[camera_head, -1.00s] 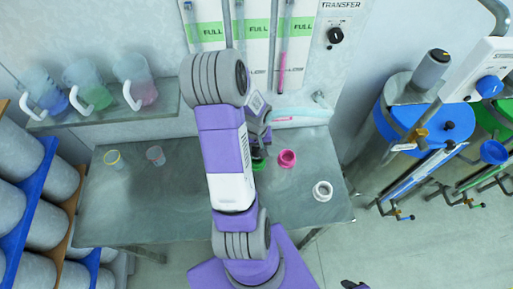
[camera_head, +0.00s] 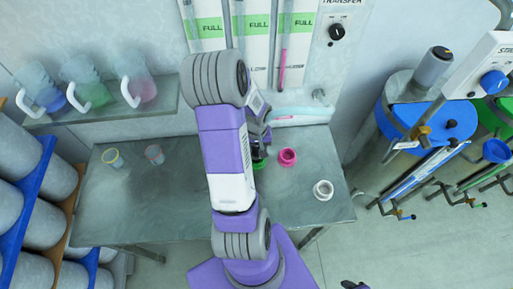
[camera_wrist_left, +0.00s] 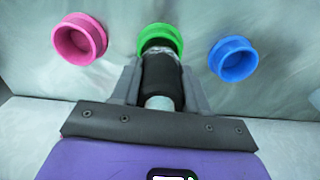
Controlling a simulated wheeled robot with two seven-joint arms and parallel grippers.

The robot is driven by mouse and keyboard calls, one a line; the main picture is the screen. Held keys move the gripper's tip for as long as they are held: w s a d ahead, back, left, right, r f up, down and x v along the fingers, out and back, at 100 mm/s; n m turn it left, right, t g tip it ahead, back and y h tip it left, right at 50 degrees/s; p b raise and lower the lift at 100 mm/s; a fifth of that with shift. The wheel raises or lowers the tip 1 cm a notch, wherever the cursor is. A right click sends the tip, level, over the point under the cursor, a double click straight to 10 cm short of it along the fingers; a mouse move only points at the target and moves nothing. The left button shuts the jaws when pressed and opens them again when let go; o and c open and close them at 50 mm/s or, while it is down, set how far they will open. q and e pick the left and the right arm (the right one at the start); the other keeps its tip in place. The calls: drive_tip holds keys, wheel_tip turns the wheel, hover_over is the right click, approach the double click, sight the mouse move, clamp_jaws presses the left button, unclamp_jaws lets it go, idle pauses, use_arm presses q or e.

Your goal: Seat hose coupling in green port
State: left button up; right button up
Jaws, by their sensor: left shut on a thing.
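My left gripper (camera_wrist_left: 158,75) is shut on the black hose coupling (camera_wrist_left: 162,82), with a pale lower end. The coupling's far end overlaps the near part of the green ring; I cannot tell whether it is inside. In the head view my left gripper (camera_head: 260,142) is above the green port (camera_head: 260,166), partly hidden by my arm. A dark piece at the bottom edge may be my right gripper (camera_head: 354,284).
The pink port (camera_head: 287,157) and a white ring (camera_head: 323,190) stand on the grey table (camera_head: 180,205). Jugs (camera_head: 90,87) stand on a shelf behind.

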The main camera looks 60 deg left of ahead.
use_arm(q)
drive_tip(key=shift+f, duration=0.1)
drive_tip(key=shift+f+b, duration=1.05)
drive_tip(key=shift+b, duration=0.05)
drive_tip(key=o, duration=1.4)
drive_tip(key=shift+r+p, duration=2.75)
drive_tip(key=shift+r, duration=0.8)
